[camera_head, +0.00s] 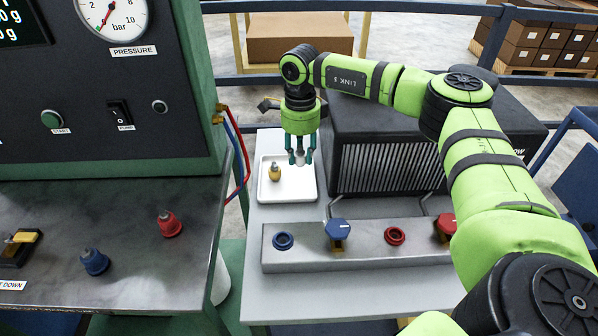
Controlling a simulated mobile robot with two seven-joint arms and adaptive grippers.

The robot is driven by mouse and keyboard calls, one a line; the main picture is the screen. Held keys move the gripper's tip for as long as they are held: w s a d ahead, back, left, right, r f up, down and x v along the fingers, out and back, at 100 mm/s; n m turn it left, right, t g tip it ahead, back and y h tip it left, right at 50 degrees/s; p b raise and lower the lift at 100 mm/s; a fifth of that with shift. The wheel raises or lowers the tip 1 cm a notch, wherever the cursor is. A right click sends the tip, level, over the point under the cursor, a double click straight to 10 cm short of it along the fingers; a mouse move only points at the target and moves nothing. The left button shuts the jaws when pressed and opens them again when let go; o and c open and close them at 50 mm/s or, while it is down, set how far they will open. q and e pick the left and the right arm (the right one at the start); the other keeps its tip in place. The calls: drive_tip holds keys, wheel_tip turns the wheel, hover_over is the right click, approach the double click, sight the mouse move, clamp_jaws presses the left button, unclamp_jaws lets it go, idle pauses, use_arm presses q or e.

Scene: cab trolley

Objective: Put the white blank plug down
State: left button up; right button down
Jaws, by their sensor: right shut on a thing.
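My right gripper (300,152) points straight down over the right part of a white tray (265,192). It is shut on the white blank plug (300,157), a small pale piece that shows between the fingertips. The fingers hide part of the plug, and I cannot tell whether it touches the tray. A yellow-brown fitting (275,172) stands in the tray to the left of the gripper. My left gripper is not in view.
A black finned unit (390,168) stands close right of the gripper. In front, a grey manifold (365,258) carries a blue ring (283,241), a red ring (395,236) and a blue-handled valve (337,230). Red (169,224) and blue (94,262) fittings stand on the left bench.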

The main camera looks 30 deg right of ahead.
sight(299, 148)
wheel_tip(299, 148, down, 7)
drive_tip(key=shift+r+p, duration=0.1)
drive_tip(key=shift+p, duration=0.35)
drive_tip(key=shift+f, duration=0.4)
drive_tip(key=c, duration=0.9)
unclamp_jaws()
drive_tip(key=shift+f, duration=0.1)
drive_tip(key=shift+r, duration=0.2)
wheel_tip(299, 148, up, 12)
drive_tip(key=shift+a+b, duration=0.1)
drive_tip(key=shift+b, duration=1)
